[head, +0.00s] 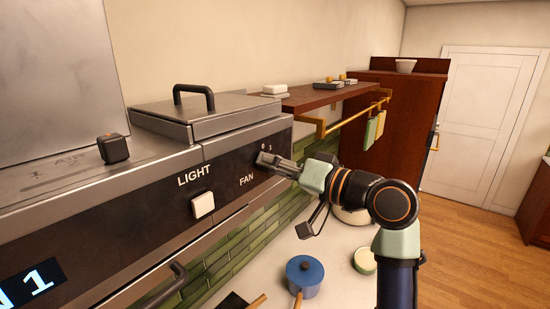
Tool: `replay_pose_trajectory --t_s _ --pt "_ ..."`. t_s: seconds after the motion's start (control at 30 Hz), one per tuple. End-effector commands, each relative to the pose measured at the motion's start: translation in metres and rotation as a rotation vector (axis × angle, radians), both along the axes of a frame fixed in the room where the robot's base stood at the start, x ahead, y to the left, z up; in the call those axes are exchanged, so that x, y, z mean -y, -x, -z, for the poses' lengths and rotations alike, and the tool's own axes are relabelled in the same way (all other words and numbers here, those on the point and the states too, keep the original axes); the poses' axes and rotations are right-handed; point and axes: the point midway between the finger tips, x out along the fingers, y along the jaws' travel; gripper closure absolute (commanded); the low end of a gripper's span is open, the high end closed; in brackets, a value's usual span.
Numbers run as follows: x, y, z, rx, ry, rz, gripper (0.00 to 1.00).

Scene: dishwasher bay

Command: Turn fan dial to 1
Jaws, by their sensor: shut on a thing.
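The fan dial sits on the black front panel (226,182), right of the word FAN and just below the small marks 0 and 1. My gripper (266,160) reaches in from the right with its fingertips at the panel there. It is shut on the dial, and the fingers hide nearly all of it. I cannot tell which mark the dial points to. Left of it, a white square light switch (203,204) sits on the same panel below the word LIGHT.
A wooden shelf (306,98) with a gold rail (350,117) and hanging cloths lies behind my gripper. Below, a blue pot (304,276) and a green-and-white bowl (365,260) stand on the pale counter. A black handle (174,276) sticks out lower left. A small black cube (114,148) rests on top.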

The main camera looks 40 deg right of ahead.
Motion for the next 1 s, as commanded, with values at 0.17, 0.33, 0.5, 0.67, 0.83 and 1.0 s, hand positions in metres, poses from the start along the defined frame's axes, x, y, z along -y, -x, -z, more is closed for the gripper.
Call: replay_pose_trajectory --t_s 0.17,0.33,0.5,0.67,0.83,1.0 --pt "-0.0002 -0.0002 -0.0011 -0.009 -0.054 0.000 0.92" --pt "-0.0002 -0.0002 -0.0004 -0.013 -0.076 0.000 0.92" --pt "-0.0002 -0.0003 0.0000 -0.014 -0.080 0.000 0.92" --pt "-0.0002 -0.0003 0.0002 -0.014 -0.079 0.000 0.92" --pt "-0.0001 -0.0003 0.0001 -0.013 -0.078 0.000 0.35" --pt "0.0000 -0.0001 0.0001 -0.013 -0.078 0.000 0.31"
